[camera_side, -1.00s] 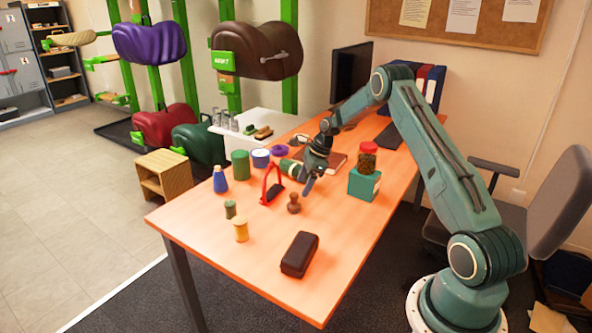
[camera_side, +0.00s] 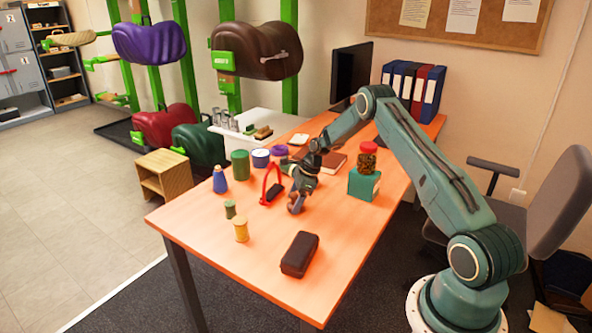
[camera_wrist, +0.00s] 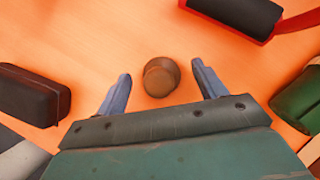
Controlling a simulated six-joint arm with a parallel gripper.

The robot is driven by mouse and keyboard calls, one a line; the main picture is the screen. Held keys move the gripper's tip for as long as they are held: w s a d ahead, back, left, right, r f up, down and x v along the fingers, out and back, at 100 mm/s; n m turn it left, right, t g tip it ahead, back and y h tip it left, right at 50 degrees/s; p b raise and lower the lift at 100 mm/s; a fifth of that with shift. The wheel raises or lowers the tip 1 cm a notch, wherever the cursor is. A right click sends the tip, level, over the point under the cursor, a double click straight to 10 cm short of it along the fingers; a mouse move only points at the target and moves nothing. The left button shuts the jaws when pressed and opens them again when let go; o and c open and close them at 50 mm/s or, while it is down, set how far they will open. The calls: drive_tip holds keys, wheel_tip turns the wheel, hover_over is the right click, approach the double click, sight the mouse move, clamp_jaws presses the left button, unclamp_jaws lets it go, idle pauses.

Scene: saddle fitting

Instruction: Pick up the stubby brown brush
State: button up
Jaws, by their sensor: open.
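The stubby brown brush (camera_wrist: 161,77) stands on the orange table between the two blue fingers of my gripper (camera_wrist: 162,88) in the wrist view. Both fingers are spread, with a gap on each side of the brush, so my gripper is open and empty. In the side view my gripper (camera_side: 297,203) points down over the brush. There the brush is mostly hidden behind the fingers.
A dark brown case (camera_side: 300,254) lies at the front of the table (camera_side: 210,270). A jar (camera_side: 367,158) stands on a teal box (camera_side: 364,184) to the right. Green and yellow spools (camera_side: 241,229) stand left.

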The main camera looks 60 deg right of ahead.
drive_tip(key=shift+w+a+f, duration=0.1)
drive_tip(key=shift+w+f, duration=0.05)
drive_tip(key=shift+f, duration=0.3)
drive_tip(key=shift+c, duration=0.4)
drive_tip(key=c, duration=1)
